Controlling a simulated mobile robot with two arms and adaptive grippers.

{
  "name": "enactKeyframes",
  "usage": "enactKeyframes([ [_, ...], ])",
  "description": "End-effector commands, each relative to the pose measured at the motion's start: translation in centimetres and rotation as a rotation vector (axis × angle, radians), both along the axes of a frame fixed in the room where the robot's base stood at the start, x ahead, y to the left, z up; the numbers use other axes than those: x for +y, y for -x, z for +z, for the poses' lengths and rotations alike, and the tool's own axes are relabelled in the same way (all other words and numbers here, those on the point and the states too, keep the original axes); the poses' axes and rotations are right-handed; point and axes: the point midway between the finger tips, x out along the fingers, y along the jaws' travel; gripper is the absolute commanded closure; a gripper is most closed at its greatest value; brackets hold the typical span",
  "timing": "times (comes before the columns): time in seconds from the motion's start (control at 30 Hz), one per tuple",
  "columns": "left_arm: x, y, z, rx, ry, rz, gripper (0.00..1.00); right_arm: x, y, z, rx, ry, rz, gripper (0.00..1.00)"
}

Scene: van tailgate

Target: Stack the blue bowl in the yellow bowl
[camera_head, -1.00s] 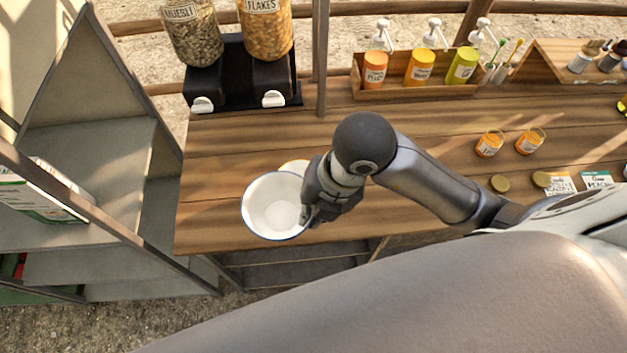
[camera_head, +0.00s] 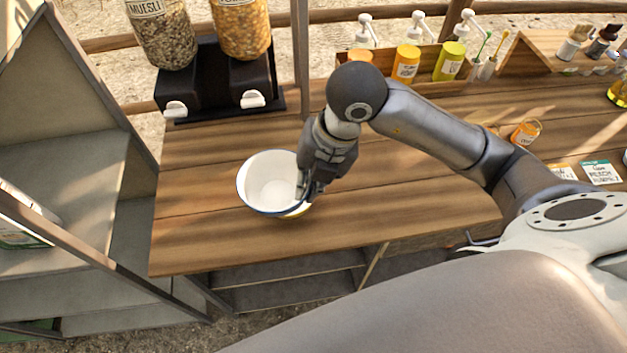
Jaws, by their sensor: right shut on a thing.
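The blue bowl (camera_head: 268,181), white inside with a blue rim, is in the middle of the head view over the wooden counter. My right gripper (camera_head: 307,192) is shut on its right rim. The yellow bowl (camera_head: 298,212) is mostly hidden beneath the blue bowl. Only a pale and yellow sliver of it shows at the blue bowl's lower right edge. I cannot tell whether the two bowls touch or how far one sits in the other. My left gripper is not in view.
A cereal dispenser (camera_head: 220,86) stands behind the bowls. A wooden box (camera_head: 431,82) with pump bottles is at the back right. An orange jar (camera_head: 525,133) stands right of my arm. The counter (camera_head: 200,235) is clear around the bowls. A grey shelf frame (camera_head: 75,150) is at the left.

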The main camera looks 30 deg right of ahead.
Motion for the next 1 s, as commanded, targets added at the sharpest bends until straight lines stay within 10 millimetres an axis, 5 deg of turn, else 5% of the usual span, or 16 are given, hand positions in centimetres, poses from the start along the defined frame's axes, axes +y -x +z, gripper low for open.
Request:
enactKeyframes([
  [0.37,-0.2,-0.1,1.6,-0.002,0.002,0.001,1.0,-3.0,-4.4,-5.4,0.001,-0.001,-0.001,1.0],
  [0.8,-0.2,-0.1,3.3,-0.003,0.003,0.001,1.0,-3.5,-5.1,-9.4,0.0,-0.001,0.001,1.0],
  [1.0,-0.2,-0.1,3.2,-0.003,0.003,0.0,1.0,-3.5,-5.1,-9.6,-0.002,0.0,0.001,1.0],
])
